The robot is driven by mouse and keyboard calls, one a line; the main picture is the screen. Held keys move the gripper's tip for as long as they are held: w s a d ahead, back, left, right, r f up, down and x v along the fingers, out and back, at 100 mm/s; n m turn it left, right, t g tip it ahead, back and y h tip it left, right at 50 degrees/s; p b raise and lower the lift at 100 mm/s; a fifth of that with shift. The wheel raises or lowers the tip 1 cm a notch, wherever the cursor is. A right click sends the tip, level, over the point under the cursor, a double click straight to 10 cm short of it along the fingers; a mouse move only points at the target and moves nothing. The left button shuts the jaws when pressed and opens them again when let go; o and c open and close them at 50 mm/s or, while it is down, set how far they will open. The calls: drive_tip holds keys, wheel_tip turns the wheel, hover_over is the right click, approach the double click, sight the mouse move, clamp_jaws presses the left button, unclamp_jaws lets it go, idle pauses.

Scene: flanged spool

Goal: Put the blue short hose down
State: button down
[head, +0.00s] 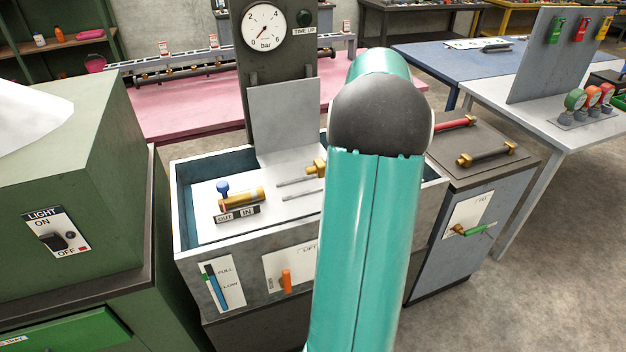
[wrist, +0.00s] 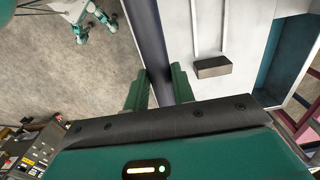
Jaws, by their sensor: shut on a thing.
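The blue short hose (wrist: 150,38) is a dark blue-grey tube that runs down from the top edge of the wrist view between the two green fingers. My gripper (wrist: 158,84) is shut on it. The hose's ends are not clear in the wrist view. In the head view my teal arm hides the gripper and most or all of the hose. A brass fitting (head: 316,168) shows just left of the arm above the tank; I cannot tell whether it belongs to the hose.
An open grey tank (head: 185,235) holds a brass valve (head: 240,198) with a blue knob. Right of my arm, a cabinet top (head: 510,170) carries a red hose (head: 455,124) and a dark hose (head: 488,154) with brass ends. A pressure gauge (head: 264,25) stands behind the tank.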

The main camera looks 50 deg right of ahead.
drive_tip(key=w+f, duration=0.3)
drive_tip(key=w, duration=0.1)
drive_tip(key=w+a+f, duration=0.1)
drive_tip(key=w+f, duration=0.2)
drive_tip(key=w, duration=0.1)
drive_tip(key=w+f, duration=0.3)
drive_tip(key=w, duration=0.1)
drive_tip(key=shift+w+a, duration=0.35)
drive_tip(key=shift+w, duration=0.05)
drive_tip(key=shift+w+f, duration=0.3)
drive_tip(key=shift+f, duration=0.05)
drive_tip(key=shift+w+f, duration=0.2)
drive_tip(key=shift+f, duration=1.45)
drive_tip(key=shift+f, duration=0.1)
